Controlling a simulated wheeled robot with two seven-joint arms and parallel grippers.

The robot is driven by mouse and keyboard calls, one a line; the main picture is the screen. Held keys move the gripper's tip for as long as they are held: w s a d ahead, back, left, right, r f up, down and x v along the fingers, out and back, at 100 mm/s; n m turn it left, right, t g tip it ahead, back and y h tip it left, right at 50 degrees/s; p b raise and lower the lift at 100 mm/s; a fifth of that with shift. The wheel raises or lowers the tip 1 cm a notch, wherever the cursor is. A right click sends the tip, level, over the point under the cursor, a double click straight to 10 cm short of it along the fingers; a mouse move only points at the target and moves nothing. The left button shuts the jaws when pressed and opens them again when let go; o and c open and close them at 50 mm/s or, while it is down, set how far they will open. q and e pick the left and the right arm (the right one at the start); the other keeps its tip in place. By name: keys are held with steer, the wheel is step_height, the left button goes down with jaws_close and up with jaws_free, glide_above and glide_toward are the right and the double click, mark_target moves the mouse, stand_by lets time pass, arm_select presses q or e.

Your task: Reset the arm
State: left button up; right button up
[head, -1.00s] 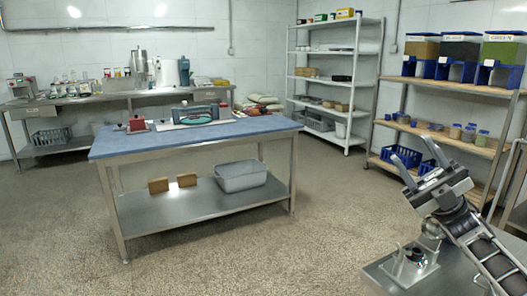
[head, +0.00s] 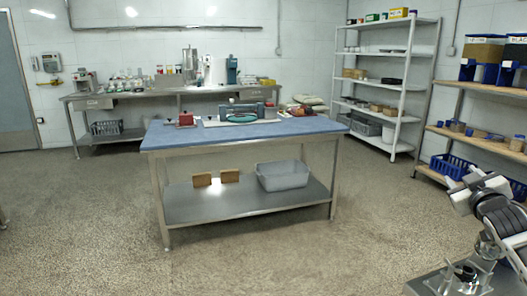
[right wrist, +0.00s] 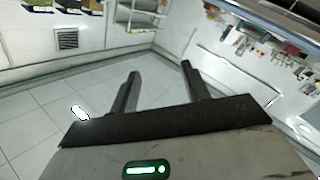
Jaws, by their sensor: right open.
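My right arm comes in at the lower right of the head view, with its gripper (head: 472,187) raised above my own base. In the right wrist view the two dark fingers of this gripper (right wrist: 160,70) stand well apart, with nothing between them. The gripper is open, empty and touches nothing. It is in front of the wooden shelf rack (head: 447,130), with clear air around the fingertips. My left arm and left gripper are out of view.
A blue-topped table (head: 180,141) stands mid-room, holding equipment, with a grey bin (head: 283,180) on its lower shelf. A steel bench (head: 145,98) lines the back wall. A metal rack (head: 400,88) stands behind. The speckled floor in front is open.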

steer(key=s+a+f+g+y, duration=0.1)
steer(key=s+a+f+y, duration=0.1)
steer(key=s+a+f, duration=0.35)
steer(key=s+a+f+n+g+y, duration=0.1)
steer(key=s+a+f+g, duration=0.1)
steer(key=a+f, duration=0.65)
steer(key=s+a+f+g+y, duration=0.15)
steer(key=s+a+f, duration=0.3)
steer(key=f, duration=0.45)
steer(key=s+a+f+m+g+y, duration=0.1)
steer(key=s+a+f+y, duration=0.1)
steer(key=s+a, duration=0.6)
steer(key=s+a+f+m+g+y, duration=0.1)
steer(key=s+a+f, duration=0.3)
steer(key=s+a, duration=0.5)
steer(key=s+y, duration=0.1)
steer(key=s, duration=0.4)
steer(key=shift+s+a+f, duration=0.15)
steer(key=shift+a+f, duration=0.05)
steer(key=shift+f, duration=0.1)
